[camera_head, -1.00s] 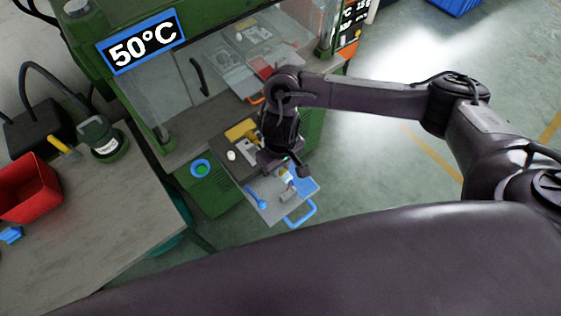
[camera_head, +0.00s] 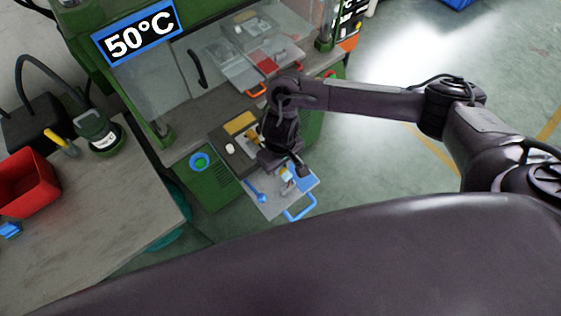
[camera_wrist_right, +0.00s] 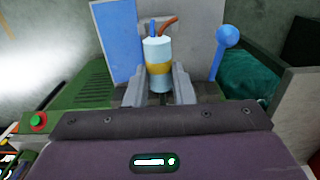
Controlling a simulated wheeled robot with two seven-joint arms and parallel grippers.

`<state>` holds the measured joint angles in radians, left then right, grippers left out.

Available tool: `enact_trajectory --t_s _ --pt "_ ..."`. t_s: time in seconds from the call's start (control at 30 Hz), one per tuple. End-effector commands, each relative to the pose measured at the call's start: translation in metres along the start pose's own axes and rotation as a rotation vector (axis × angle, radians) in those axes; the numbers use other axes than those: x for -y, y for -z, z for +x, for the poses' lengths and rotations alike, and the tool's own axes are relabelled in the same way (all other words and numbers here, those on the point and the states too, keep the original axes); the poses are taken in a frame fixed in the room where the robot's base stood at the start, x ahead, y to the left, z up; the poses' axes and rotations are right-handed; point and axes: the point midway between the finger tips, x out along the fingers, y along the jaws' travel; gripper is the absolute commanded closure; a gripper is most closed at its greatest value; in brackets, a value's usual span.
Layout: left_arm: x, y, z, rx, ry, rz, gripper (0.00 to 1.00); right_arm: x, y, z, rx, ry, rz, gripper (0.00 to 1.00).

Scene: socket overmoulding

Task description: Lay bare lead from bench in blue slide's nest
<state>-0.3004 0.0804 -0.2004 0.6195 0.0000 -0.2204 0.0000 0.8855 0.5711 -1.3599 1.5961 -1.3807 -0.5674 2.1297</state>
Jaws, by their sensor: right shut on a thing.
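The bare lead (camera_wrist_right: 158,52) is a pale cylinder with a yellow band, with a blue wire and a brown wire at its far end. My right gripper (camera_wrist_right: 159,88) is shut on it. The blue slide (camera_head: 272,206) is a grey plate with a blue patch, a blue knob and a blue handle (camera_head: 300,208), pulled out at the machine's front. In the head view the lead (camera_head: 287,176) shows over the slide; I cannot tell whether it touches it. The slide also shows behind the lead in the wrist view (camera_wrist_right: 193,40). The nest is not clearly visible. My left gripper is out of view.
The green machine (camera_head: 212,185) has a 50°C sign (camera_head: 138,34) and a slide with a red-orange handle (camera_head: 256,90) further back. A bench (camera_head: 110,205) with a red bin (camera_head: 28,186) stands at left. The floor to the right is open.

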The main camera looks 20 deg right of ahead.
Motion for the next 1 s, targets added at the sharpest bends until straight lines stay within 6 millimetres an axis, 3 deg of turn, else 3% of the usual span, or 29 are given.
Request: enact_trajectory --t_s 0.6,1.0 --pt "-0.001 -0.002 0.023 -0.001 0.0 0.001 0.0 0.001 0.0 0.042 0.0 0.001 0.001 1.0" --pt "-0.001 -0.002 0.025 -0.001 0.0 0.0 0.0 0.0 0.0 0.048 0.0 0.001 0.0 1.0"
